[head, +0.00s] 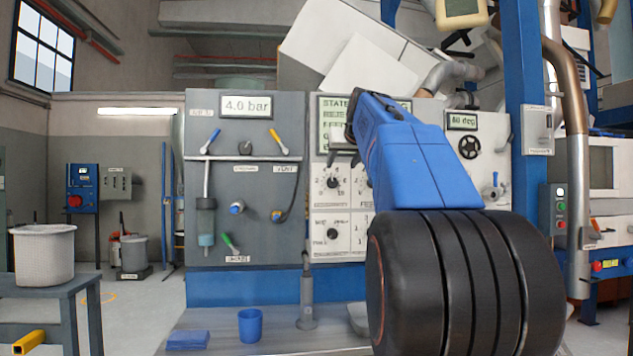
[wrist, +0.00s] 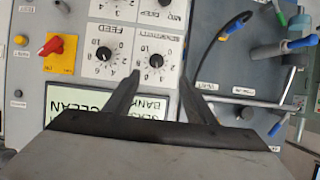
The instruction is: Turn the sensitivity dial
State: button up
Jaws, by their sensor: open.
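The sensitivity dial (head: 332,182) is a small black round knob on a white scale plate, left of my blue arm in the head view. In the wrist view the picture is upside down and the dial (wrist: 155,61) shows just beyond my fingertips. Its label is above it there. My gripper (wrist: 162,78) is open and empty, with a dark finger on either side of the dial's lower part in the picture. I cannot tell whether the fingers touch the panel. In the head view my arm hides most of the gripper.
The similar feed dial (wrist: 104,61) is close on the left in the wrist view. A lit text screen (wrist: 90,103) lies by the left finger. A dark panel (head: 250,155) with valves and a black hose adjoins. A blue cup (head: 250,326) stands on the ledge below.

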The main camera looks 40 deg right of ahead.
aim_at(333, 181)
jog(key=x, duration=0.5)
jog(key=r+x, duration=0.1)
jog(key=x, duration=0.5)
jog(key=d+x, duration=0.1)
jog(key=x, duration=0.5)
jog(key=shift+w+d+r, duration=0.1)
jog(key=shift+w+r, duration=0.05)
jog(key=shift+w, duration=0.05)
jog(key=c, duration=1)
